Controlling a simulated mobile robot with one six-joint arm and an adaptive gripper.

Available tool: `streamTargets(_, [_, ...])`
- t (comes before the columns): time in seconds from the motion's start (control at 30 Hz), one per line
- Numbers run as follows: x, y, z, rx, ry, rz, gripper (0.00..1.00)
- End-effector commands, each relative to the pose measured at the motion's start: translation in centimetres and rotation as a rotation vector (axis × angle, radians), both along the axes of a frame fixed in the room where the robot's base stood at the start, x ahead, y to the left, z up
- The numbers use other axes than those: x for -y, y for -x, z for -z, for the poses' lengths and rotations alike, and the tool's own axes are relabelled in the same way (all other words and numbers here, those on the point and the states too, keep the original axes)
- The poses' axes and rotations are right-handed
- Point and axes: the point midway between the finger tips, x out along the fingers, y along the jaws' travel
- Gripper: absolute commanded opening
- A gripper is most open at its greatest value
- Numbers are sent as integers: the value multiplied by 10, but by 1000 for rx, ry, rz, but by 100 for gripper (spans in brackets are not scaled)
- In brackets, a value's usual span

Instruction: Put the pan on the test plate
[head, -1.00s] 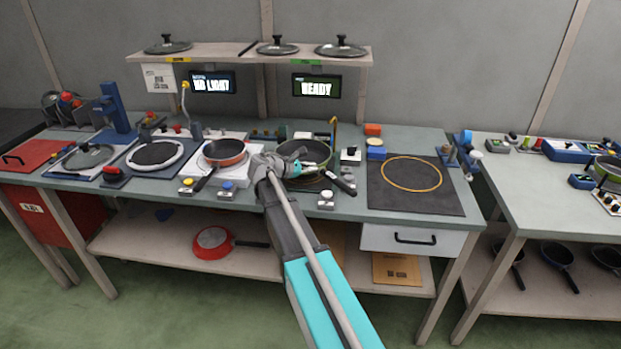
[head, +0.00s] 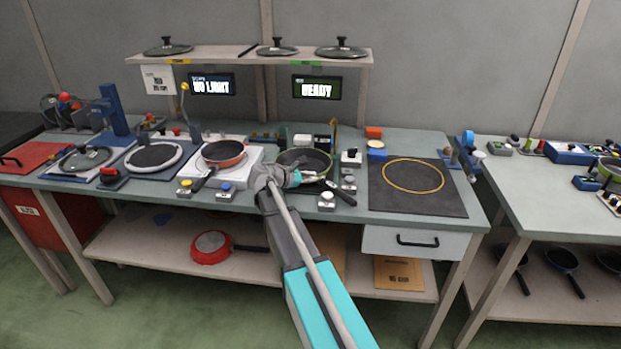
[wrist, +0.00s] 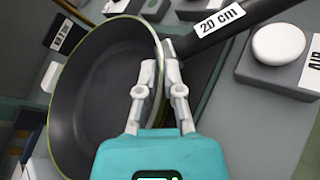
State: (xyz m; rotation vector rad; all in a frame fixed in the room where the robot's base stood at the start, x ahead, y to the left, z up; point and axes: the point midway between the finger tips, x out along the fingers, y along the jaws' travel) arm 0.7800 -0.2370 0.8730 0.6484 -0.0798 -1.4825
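The pan (head: 303,160) is dark inside with a green rim. Its black handle (head: 340,193) points front-right and bears a "20 cm" label in the wrist view. My gripper (head: 299,178) is at the pan's near rim. In the wrist view, the fingers of my gripper (wrist: 160,72) are close together with the rim of the pan (wrist: 88,100) between them, beside the handle. The pan is roughly level, at the bench's middle below the "READY" display (head: 316,87). It hides most of what is under it. I cannot tell whether its base touches a plate, or which surface is the test plate.
An orange pan (head: 222,150) sits on a white unit to the left. Further left is a round dark plate with a white ring (head: 153,157). A black mat with an orange circle (head: 430,202) lies clear to the right. Small button boxes (head: 327,201) stand in front.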

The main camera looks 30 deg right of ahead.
Motion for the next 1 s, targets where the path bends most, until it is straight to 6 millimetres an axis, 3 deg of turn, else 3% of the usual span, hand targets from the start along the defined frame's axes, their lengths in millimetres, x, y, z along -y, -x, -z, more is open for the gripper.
streamTargets(0.03, [0, 0, 0, 0, 0, 0, 25])
streamTargets(0.13, [0, 0, 0, 0, 0, 0, 43])
streamTargets(0.67, [0, 0, -4, 0, 0, 0, 43])
streamTargets(1.0, [-38, 5, -19, 0, 0, -2, 43])
